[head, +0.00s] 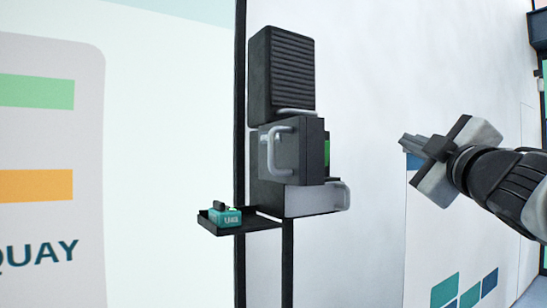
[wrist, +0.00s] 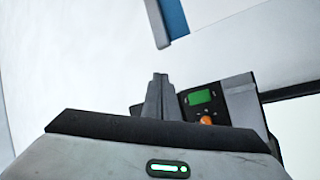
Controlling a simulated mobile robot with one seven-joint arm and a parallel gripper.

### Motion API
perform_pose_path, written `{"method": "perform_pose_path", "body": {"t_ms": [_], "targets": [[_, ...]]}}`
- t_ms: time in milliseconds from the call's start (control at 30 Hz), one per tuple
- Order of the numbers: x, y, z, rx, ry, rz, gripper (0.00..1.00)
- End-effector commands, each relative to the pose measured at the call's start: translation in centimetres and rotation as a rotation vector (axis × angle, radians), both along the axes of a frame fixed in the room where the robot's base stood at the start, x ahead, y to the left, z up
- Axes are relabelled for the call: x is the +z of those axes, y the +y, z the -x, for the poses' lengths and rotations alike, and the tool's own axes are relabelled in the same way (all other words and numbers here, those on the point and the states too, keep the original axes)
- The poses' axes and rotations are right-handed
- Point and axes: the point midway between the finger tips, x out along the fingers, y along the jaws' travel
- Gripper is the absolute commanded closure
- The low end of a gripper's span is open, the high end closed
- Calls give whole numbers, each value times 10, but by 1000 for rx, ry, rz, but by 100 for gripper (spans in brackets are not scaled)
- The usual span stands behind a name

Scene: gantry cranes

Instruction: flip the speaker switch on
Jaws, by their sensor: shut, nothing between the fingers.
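A black ribbed box (head: 291,75), which looks like the speaker, tops a wall-side unit in the head view. Below it is a dark box (head: 305,150) with a light handle and a green patch on its right side. The wrist view shows a dark panel (wrist: 190,115) with a green screen (wrist: 200,97) and an orange knob or switch (wrist: 206,120). I cannot tell the switch's position. My gripper (head: 404,143) is right of the unit, apart from it, with its fingers closed together and empty. Its fingers (wrist: 160,78) also show in the wrist view, left of the screen.
A small black shelf (head: 262,224) at the unit's lower left carries a teal labelled block (head: 225,217). A grey box with a handle (head: 318,200) sits low on the unit. A dark post (head: 240,110) stands behind. The space between gripper and unit looks clear.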

Motion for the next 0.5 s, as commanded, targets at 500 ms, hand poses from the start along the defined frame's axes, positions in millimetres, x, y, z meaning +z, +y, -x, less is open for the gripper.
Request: {"method": "perform_pose_path", "body": {"t_ms": [500], "targets": [[-15, 54, 15, 383, -44, 597, 100]]}}
